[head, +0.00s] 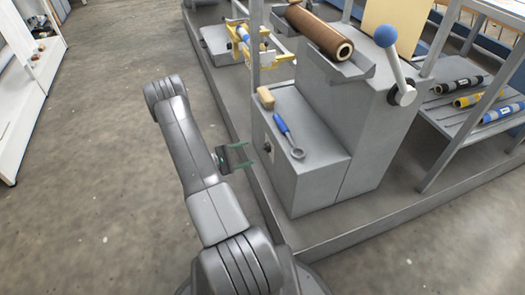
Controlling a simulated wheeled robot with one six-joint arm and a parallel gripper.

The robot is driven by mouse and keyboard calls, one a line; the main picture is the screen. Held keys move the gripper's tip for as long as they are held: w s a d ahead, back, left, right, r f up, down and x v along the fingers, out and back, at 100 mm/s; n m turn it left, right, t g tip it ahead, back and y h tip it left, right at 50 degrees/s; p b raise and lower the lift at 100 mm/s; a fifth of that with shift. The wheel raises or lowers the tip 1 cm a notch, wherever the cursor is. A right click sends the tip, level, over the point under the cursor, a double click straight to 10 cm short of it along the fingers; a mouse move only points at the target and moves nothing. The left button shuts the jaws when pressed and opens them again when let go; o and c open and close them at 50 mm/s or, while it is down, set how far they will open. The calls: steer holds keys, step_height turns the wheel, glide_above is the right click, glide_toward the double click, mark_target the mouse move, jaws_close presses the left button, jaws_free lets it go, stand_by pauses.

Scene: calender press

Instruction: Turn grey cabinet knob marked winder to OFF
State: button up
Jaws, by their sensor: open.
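A low grey cabinet (300,178) stands on the platform in the head view, right of my arm. A small dark knob (267,147) shows on its left-hand face; its marking and its setting are too small to read. My gripper (246,158) is open and empty, with green-edged fingers pointing right toward that face. In the picture it is just left of the knob and slightly lower. A gap shows between the fingertips and the knob, though the depth of that gap is hard to judge.
A grey post (256,45) rises behind the knob's face. A blue-ball lever (385,36) stands at the taller housing. Open floor (90,200) lies left of my arm.

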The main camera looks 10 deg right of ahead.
mark_target(263, 149)
steer(key=d, duration=0.4)
steer(key=w+d+b, duration=0.1)
steer(key=d, duration=0.1)
steer(key=shift+w+d, duration=0.1)
steer(key=shift+d, duration=0.3)
steer(key=shift+c, duration=0.5)
steer(key=c, duration=0.9)
steer(key=shift+o, duration=0.2)
